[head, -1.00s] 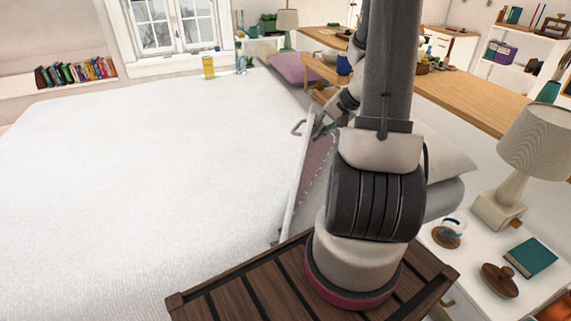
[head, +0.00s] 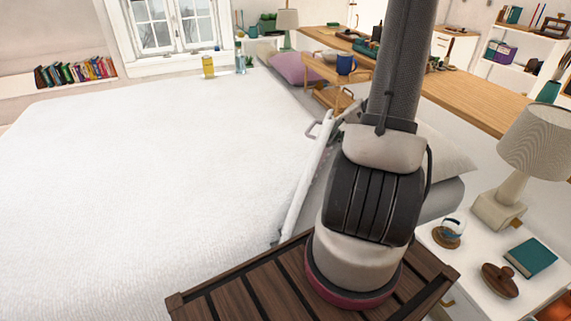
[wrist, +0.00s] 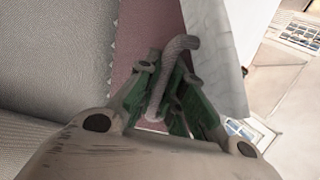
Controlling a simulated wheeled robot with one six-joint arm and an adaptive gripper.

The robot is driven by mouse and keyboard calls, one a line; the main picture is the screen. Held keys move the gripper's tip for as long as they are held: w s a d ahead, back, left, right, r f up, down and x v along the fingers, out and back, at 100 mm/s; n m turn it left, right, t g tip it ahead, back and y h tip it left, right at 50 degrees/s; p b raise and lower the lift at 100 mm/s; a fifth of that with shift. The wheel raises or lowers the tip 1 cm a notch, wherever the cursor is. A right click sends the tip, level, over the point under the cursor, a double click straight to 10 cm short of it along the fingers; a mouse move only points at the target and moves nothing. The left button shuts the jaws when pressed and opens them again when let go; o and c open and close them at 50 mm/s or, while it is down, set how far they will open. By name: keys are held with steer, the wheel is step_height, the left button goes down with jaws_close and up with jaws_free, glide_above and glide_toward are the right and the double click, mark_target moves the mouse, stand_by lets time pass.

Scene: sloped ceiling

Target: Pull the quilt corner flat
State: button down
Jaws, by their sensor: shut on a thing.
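The white quilt (head: 140,170) covers the bed. Its right edge (head: 304,178) stands up as a raised, tilted flap beside my arm. The pale flap (wrist: 222,50) hangs just right of the fingers, with a mauve strip (wrist: 140,45) on the other side. In the head view my arm hides most of the gripper.
A wooden slatted surface (head: 240,291) is at the front. A white nightstand (head: 470,290) with a lamp (head: 540,140), teal book (head: 530,258) and glass globe (head: 451,227) stands at right. Grey pillows (head: 445,155) lie behind my arm. A wooden shelf unit with a blue mug (head: 346,64) stands beyond.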

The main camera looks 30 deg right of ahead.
steer(key=shift+s+d, duration=0.4)
steer(key=shift+d, duration=0.05)
steer(key=shift+s+d+f+t+y, duration=0.15)
steer(key=shift+s+d+f+t, duration=0.1)
steer(key=shift+s+d+f, duration=0.25)
steer(key=shift+s+d+f+t+y, duration=0.15)
steer(key=shift+s+d+t, duration=0.15)
steer(key=shift+s, duration=0.4)
steer(key=shift+s+d+f+t+y, duration=0.2)
steer(key=shift+s+d+f, duration=0.1)
steer(key=shift+s+f, duration=0.2)
steer(key=shift+s+d+f+t+y, duration=0.15)
steer(key=shift+s+d+f, duration=0.2)
steer(key=shift+s, duration=0.25)
